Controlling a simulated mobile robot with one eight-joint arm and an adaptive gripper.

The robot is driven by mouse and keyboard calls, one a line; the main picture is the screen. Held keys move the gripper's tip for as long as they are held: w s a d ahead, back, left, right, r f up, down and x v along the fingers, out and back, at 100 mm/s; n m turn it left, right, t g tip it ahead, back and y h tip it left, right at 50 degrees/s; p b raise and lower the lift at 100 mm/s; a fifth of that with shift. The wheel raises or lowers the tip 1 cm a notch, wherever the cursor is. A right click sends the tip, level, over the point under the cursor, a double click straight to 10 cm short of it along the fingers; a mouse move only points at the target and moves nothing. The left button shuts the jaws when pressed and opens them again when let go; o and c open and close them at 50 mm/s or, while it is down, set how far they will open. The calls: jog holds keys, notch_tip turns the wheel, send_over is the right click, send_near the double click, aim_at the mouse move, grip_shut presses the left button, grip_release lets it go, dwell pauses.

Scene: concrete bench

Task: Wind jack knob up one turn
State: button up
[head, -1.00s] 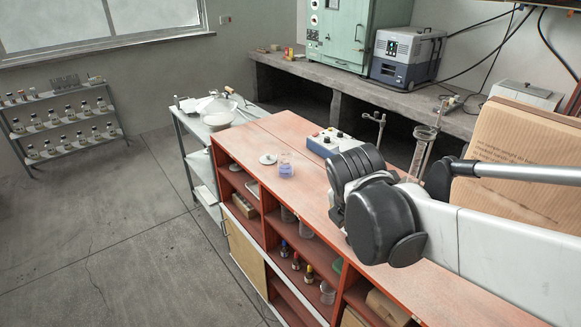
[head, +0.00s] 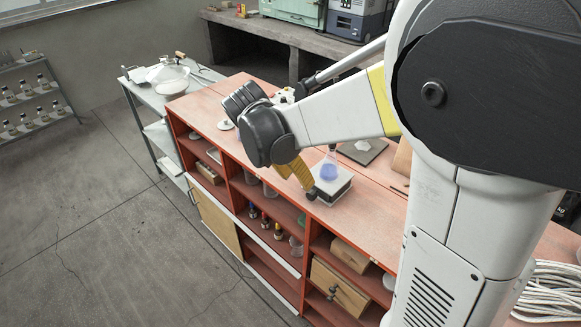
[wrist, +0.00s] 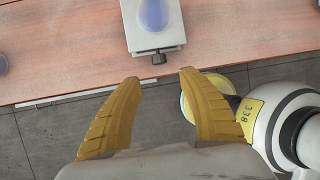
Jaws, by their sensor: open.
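The lab jack has a pale top plate and a dark base; it stands near the front edge of the red bench top, in the head view (head: 338,187) and at the top of the wrist view (wrist: 166,37). A flask of blue-violet liquid (head: 329,168) stands on its plate. The jack's small black knob (wrist: 158,59) faces the bench edge; it also shows in the head view (head: 311,193). My gripper (wrist: 159,76) has two yellow ribbed fingers, spread apart and empty. The knob is ahead of the gap between the fingertips, not between them. In the head view the fingers hang beside the jack's front.
A rounded violet thing (wrist: 3,63) is cut off at the left of the wrist view. A dark flat plate (head: 362,151) lies behind the jack. Shelves below the red bench top (head: 205,105) hold bottles and wooden boxes. The floor (head: 90,240) in front is clear.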

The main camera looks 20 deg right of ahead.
aim_at(309, 197)
jog(key=b+x, duration=0.4)
jog(key=x, duration=0.6)
grip_shut()
